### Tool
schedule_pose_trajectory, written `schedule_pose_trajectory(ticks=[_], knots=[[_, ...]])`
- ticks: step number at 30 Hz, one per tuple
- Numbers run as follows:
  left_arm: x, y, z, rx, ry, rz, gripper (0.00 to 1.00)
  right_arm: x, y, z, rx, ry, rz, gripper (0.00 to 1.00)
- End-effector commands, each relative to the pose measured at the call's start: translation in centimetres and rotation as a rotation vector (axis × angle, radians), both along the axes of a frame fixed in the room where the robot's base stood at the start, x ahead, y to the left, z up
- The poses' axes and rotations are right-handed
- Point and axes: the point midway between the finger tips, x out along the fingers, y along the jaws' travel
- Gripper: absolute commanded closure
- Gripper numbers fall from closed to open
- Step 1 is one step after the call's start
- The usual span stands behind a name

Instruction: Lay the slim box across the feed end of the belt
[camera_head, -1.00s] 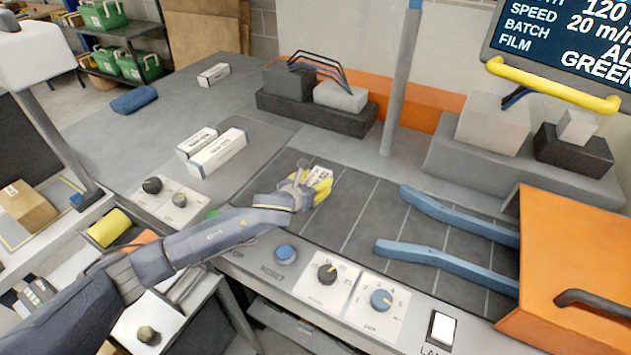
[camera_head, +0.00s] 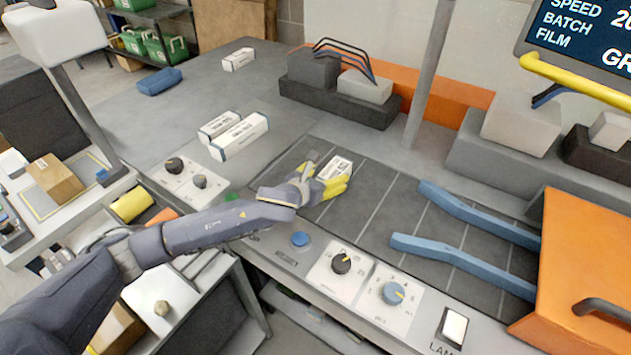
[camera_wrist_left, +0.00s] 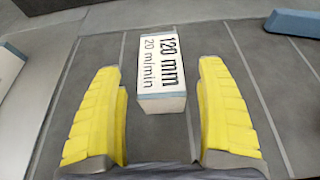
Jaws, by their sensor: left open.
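A slim white box (camera_head: 337,167) with black print lies on the dark belt (camera_head: 385,205), near its left end. In the left wrist view the box (camera_wrist_left: 162,70) reads "120 mm" and "20 m/min", and its long side runs roughly along the belt's cross lines. My left gripper (camera_head: 332,183) is low over the belt at the box. Its yellow fingers (camera_wrist_left: 158,85) are spread, one on each side of the box's near part, with a visible gap on both sides. My right gripper is in neither view.
Two white cartons (camera_head: 238,137) lie on the grey table left of the belt, and another (camera_head: 238,59) farther back. Two blue guide rails (camera_head: 462,264) run to an orange housing (camera_head: 585,265) at right. Knobs (camera_head: 341,263) line the front panel. A grey post (camera_head: 428,80) stands behind the belt.

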Motion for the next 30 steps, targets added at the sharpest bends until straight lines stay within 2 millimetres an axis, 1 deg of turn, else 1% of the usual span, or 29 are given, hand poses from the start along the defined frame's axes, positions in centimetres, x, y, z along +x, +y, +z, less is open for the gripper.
schedule_pose_trajectory(ticks=[1, 6, 12, 18, 30], knots=[[-0.7, 0.5, 0.4, -0.001, 0.000, -0.002, 0.26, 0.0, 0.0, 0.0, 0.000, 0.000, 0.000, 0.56], [-2.8, 1.8, 1.4, 0.000, -0.001, -0.001, 0.26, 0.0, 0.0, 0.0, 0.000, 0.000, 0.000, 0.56], [-4.5, 2.9, 2.2, 0.000, 0.000, 0.000, 0.26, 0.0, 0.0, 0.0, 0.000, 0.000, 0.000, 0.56], [-5.3, 3.4, 2.6, -0.001, 0.001, 0.000, 0.26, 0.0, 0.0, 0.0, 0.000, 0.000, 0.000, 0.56], [-5.4, 3.5, 2.7, -0.001, 0.001, 0.000, 0.26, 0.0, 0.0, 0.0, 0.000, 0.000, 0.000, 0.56]])
